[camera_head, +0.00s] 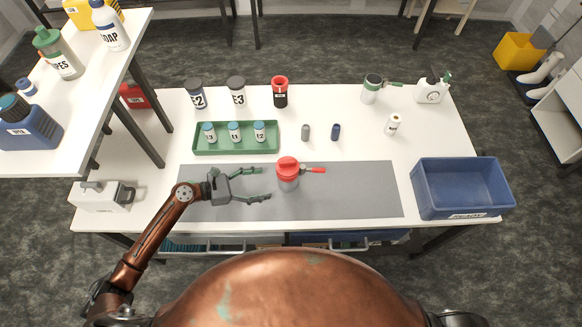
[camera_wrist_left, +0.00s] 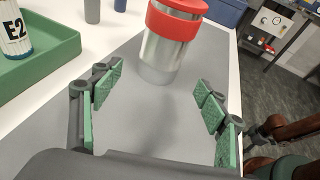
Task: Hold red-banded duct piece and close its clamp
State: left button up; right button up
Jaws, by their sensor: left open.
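The red-banded duct piece (camera_head: 288,181) stands upright on the grey mat (camera_head: 350,190). It is a silver cylinder with a red top band, and its red clamp lever (camera_head: 313,170) sticks out to the right. My left gripper (camera_head: 263,184) is open and empty just left of the piece, its fingers pointing towards it. In the left wrist view the metal body (camera_wrist_left: 160,57) stands ahead, beyond the open green-padded fingers (camera_wrist_left: 159,82); the lever does not show there.
A green tray (camera_head: 235,150) with several small jars lies behind the mat. Two small cylinders (camera_head: 305,132) stand behind the piece. A blue bin (camera_head: 462,190) stands at the right. A green-levered piece (camera_head: 371,90) stands at the back. The mat's right half is clear.

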aim_at(285, 181)
pick_arm(q)
jog(key=b+x, duration=0.1)
jog(key=x, duration=0.3)
jog(key=shift+d+f, duration=0.1)
jog(key=shift+f, duration=0.05)
jog(key=x, duration=0.3)
jog(key=shift+w+d, duration=0.15)
jog(key=shift+d, duration=0.3)
jog(key=shift+w+d+f+p, duration=0.1)
jog(key=shift+d+p, duration=0.2)
jog(key=shift+d+f, duration=0.1)
jog(key=shift+d, duration=0.1)
jog(key=c, duration=1)
pick_arm(e)
jog(key=s, duration=0.2)
jog(key=shift+s+d+f, duration=0.15)
jog(key=shift+s+f, duration=0.05)
jog(key=shift+s, duration=0.1)
jog(key=shift+d, duration=0.2)
